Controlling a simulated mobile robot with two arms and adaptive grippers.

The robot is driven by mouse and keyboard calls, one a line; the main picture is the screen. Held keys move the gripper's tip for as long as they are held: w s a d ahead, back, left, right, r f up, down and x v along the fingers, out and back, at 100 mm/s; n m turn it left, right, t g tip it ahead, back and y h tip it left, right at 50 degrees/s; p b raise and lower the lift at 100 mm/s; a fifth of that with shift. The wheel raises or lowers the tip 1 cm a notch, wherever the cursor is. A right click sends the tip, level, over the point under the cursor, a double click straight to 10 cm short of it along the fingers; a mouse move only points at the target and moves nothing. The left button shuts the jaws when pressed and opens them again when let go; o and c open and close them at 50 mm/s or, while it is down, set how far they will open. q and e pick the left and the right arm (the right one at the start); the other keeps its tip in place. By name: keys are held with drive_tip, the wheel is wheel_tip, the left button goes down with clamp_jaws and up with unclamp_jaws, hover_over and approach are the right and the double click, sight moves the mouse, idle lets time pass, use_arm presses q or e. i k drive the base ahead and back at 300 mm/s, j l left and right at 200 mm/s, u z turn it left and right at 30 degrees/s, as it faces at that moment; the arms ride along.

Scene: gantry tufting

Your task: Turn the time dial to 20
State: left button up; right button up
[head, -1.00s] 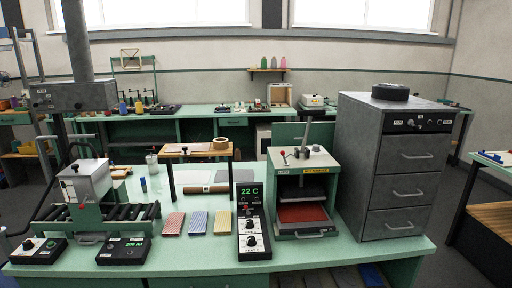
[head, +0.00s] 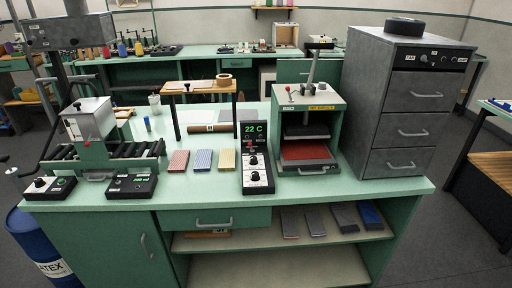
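A black control box (head: 256,158) stands on the green bench, left of the press, with a green display reading 22 C. Two round knobs with pale pointers sit on its front: an upper knob (head: 254,161) and a lower knob (head: 255,176). Their scale marks and labels are too small to read, so I cannot tell which one is the time dial or what it is set to. Neither of my grippers is in view.
The heat press (head: 308,120), with a red pad, stands right of the box, beside a grey drawer cabinet (head: 395,110). Red, blue and yellow swatches (head: 202,160) lie left of it. A roller machine (head: 90,130) and two smaller control boxes (head: 131,186) are further left.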

sight(253, 161)
drive_tip(key=i+j, duration=0.1)
drive_tip(key=j, duration=0.2)
drive_tip(key=i+j, duration=0.1)
drive_tip(key=j, duration=0.2)
drive_tip(key=i+j, duration=0.15)
drive_tip(key=j, duration=0.2)
drive_tip(key=i+j, duration=0.1)
drive_tip(key=j, duration=0.2)
